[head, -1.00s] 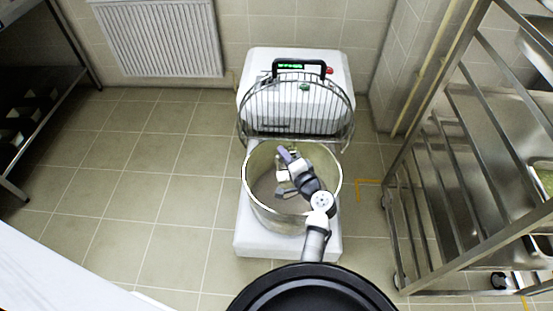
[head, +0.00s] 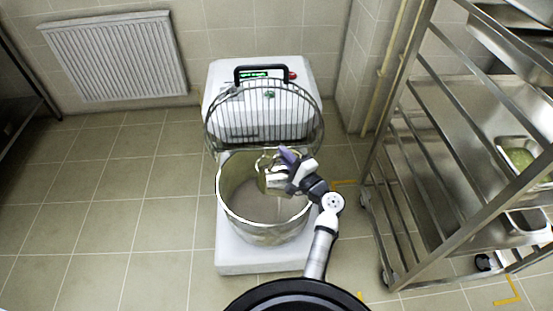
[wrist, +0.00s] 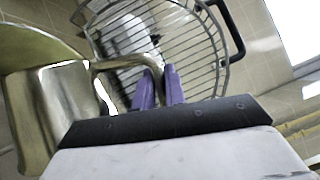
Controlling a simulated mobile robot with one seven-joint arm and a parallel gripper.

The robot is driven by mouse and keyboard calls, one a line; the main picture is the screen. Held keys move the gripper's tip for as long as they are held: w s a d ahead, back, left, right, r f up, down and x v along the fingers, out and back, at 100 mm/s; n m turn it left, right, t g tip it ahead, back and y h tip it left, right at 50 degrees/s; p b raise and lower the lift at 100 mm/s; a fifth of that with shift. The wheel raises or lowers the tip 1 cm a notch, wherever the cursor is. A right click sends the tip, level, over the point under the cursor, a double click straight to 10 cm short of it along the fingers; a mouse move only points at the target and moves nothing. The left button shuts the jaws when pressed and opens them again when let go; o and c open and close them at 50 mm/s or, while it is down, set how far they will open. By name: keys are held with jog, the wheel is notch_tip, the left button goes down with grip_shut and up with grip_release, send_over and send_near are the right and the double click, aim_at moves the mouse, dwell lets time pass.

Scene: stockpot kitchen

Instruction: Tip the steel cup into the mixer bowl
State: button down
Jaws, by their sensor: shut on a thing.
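The mixer bowl (head: 237,223) is a wide, open steel bowl on the white base of the mixer (head: 262,135). The steel cup (head: 268,184) is over the bowl's opening, toward its back right side. My gripper (head: 287,157) has purple fingers and is shut on the cup's handle. In the wrist view, the fingers (wrist: 158,87) are closed around the curved handle (wrist: 128,62), and the cup body (wrist: 65,110) is to their left. The bowl (wrist: 30,45) shows behind the cup. I cannot see into the cup or tell its exact tilt.
The mixer's wire guard (head: 266,115) stands raised behind the bowl. A steel rack (head: 425,170) with trays stands close on the right. A radiator (head: 115,55) hangs on the back wall. The tiled floor (head: 110,215) to the left is clear.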

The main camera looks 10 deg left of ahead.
jog(key=shift+w+d+f+m+t+b, duration=0.15)
jog(key=shift+w+d+m+b, duration=0.15)
jog(key=shift+d+m, duration=0.25)
jog(key=shift+w+d+f+m+t+b, duration=0.1)
jog(key=shift+w+d+m+t+b, duration=0.2)
jog(key=shift+d, duration=0.35)
jog(key=shift+w+d+f+m+t+b, duration=0.1)
jog(key=shift+w+d+m+b, duration=0.1)
jog(key=shift+w+d+m, duration=0.3)
jog(key=shift+s+d, duration=0.15)
dwell(1.2)
